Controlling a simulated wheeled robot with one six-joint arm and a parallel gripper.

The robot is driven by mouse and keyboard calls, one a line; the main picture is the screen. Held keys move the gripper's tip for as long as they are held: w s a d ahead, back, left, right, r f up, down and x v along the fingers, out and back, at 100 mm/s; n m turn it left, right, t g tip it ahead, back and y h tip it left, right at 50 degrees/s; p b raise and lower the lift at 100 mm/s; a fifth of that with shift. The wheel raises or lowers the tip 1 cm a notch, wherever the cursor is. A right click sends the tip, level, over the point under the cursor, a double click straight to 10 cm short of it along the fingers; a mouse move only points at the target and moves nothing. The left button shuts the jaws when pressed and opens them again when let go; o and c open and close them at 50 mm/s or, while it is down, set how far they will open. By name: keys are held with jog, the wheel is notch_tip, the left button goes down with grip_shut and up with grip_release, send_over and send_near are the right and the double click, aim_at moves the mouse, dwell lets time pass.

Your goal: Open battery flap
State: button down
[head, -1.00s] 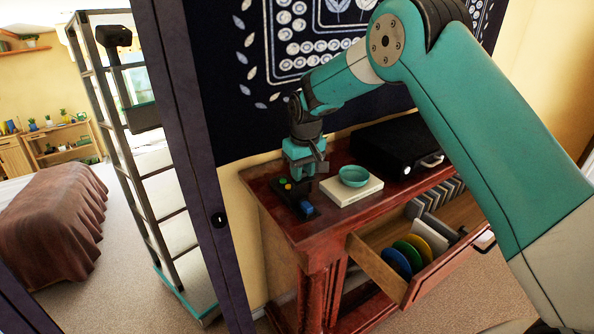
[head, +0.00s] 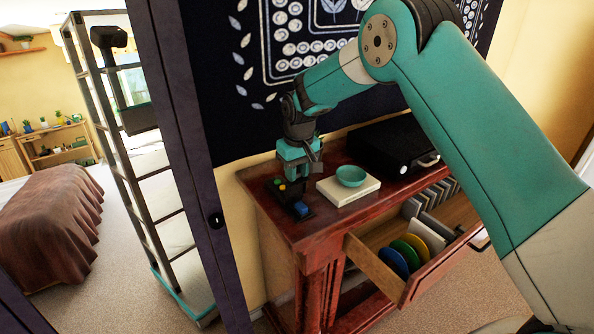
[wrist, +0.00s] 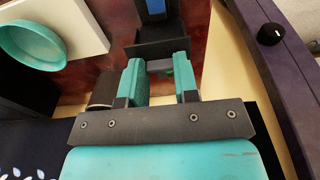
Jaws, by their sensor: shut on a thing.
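A small dark device (head: 290,204), apparently a remote, lies on the red-brown cabinet top. It has yellow and green buttons and a blue block (head: 301,208) at its near end. My teal gripper (head: 294,176) points down at its far, button end. In the wrist view the two fingers (wrist: 160,68) stand apart with a dark part between them, and a bit of green shows there. The blue block (wrist: 154,10) is beyond a dark raised edge (wrist: 155,44). The fingers hide the exact grip, and I cannot make out the battery flap clearly.
A teal bowl (head: 351,175) sits on a white box (head: 347,191) right of the device. A black box (head: 393,146) stands behind. The cabinet's drawer (head: 375,266) is pulled out, holding coloured discs (head: 402,254). A dark purple post (head: 188,150) rises on the left.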

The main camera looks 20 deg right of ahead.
aim_at(300, 182)
jog(key=c, duration=0.8)
grip_release()
jog(key=shift+c, duration=0.2)
jog(key=shift+r, duration=0.1)
notch_tip(300, 182, up, 17)
jog(key=s+b, duration=0.1)
jog(key=b, duration=0.3)
jog(key=shift+s+d, duration=0.2)
jog(key=shift+c, duration=0.2)
